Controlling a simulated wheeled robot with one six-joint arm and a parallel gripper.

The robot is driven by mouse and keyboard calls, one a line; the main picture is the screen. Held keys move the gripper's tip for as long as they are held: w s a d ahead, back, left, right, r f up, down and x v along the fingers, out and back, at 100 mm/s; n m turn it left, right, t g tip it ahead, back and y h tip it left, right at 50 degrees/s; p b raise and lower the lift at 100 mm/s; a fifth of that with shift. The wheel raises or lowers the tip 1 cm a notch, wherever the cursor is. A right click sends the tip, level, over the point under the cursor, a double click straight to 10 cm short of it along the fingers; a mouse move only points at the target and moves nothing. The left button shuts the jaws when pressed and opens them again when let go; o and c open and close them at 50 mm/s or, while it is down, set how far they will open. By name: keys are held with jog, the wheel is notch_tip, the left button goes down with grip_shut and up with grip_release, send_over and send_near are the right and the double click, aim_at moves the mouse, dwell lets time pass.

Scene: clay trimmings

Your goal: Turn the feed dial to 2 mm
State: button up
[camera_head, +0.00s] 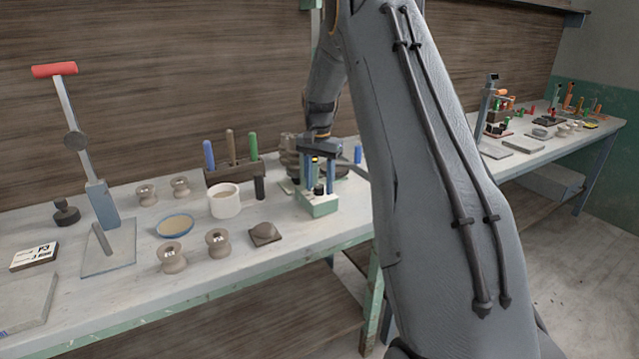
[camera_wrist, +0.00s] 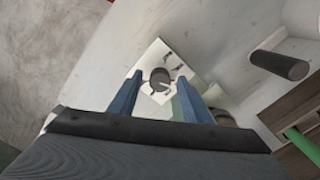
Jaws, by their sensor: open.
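The feed dial (camera_wrist: 159,79) is a dark round knob on a white plate (camera_wrist: 154,54) with dark marks around it, seen in the wrist view. The marks are too small to read, so I cannot tell its setting. My gripper (camera_wrist: 158,88) has its two blue fingers apart, with the knob between and just beyond them; I cannot tell whether they touch it. In the head view my gripper (camera_head: 318,175) points down over a pale green block (camera_head: 318,207) on the bench. The dial is mostly hidden there by the fingers.
Left of the green block stand a tool rack (camera_head: 234,180) with coloured handles, a white cup (camera_head: 224,201) and a brown lump (camera_head: 265,234). Several clay spools and a red-handled lever press (camera_head: 84,150) are farther left. Bare bench lies in front of the block.

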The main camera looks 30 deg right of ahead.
aim_at(319, 186)
jog(key=shift+r, duration=0.15)
notch_tip(319, 186, up, 8)
jog(key=p, duration=0.4)
jog(key=shift+f, duration=0.2)
